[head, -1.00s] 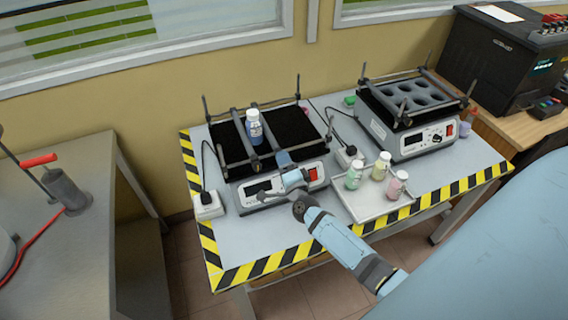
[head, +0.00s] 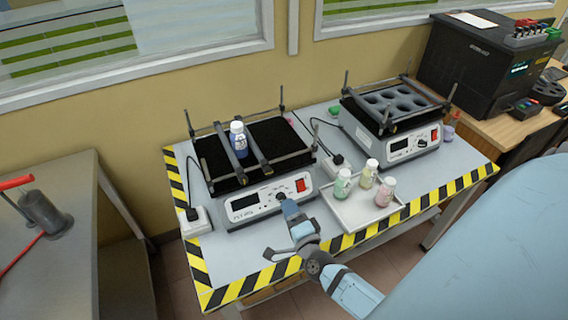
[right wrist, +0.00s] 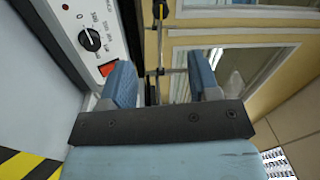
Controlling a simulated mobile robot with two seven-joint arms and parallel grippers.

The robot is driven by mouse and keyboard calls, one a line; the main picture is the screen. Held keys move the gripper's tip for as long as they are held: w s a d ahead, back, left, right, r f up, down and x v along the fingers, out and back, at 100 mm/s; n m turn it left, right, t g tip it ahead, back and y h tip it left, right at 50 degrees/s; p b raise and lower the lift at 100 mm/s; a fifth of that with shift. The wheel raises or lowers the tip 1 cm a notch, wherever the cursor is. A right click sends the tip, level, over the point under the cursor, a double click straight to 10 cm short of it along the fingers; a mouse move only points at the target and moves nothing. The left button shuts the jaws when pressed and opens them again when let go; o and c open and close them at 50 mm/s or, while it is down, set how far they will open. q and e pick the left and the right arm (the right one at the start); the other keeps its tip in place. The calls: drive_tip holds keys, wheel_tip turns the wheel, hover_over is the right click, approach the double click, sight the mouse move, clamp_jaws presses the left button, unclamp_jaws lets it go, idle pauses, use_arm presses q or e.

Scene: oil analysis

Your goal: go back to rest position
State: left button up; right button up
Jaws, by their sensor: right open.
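My right gripper (head: 286,207) is in front of the left shaker's control panel, near its knob, and my right arm comes in from the lower right. It is open and empty. In the right wrist view its two blue fingers (right wrist: 160,80) stand apart with nothing between them. The left shaker (head: 243,209) has a dark display, a knob and a red switch (head: 301,185). The knob and switch also show in the right wrist view, left of the fingers. A white-capped bottle with blue contents (head: 239,143) stands between the bars on the left shaker's black platform. My left gripper is out of view.
A white tray (head: 337,212) holds green, yellow and pink bottles, right of my gripper. A second shaker with a holed top (head: 410,143) stands behind it. A black machine (head: 480,70) is at the far right. Yellow-black tape (head: 270,275) edges the table.

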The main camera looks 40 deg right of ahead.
drive_tip(key=shift+s, duration=0.25)
idle(0.3)
drive_tip(key=s+a+f+n+g+y+p, duration=0.1)
drive_tip(key=s+a+n+g+y+p, duration=0.1)
drive_tip(key=s+a+n, duration=0.4)
drive_tip(key=s+a+f+n+g+y+p, duration=0.2)
drive_tip(key=s+a+n+g+y, duration=0.3)
drive_tip(key=n, duration=1)
drive_tip(key=shift+s+a+f+n+g, duration=0.35)
drive_tip(key=shift+s+a, duration=0.3)
drive_tip(key=shift+a, duration=0.6)
drive_tip(key=shift+r, duration=0.1)
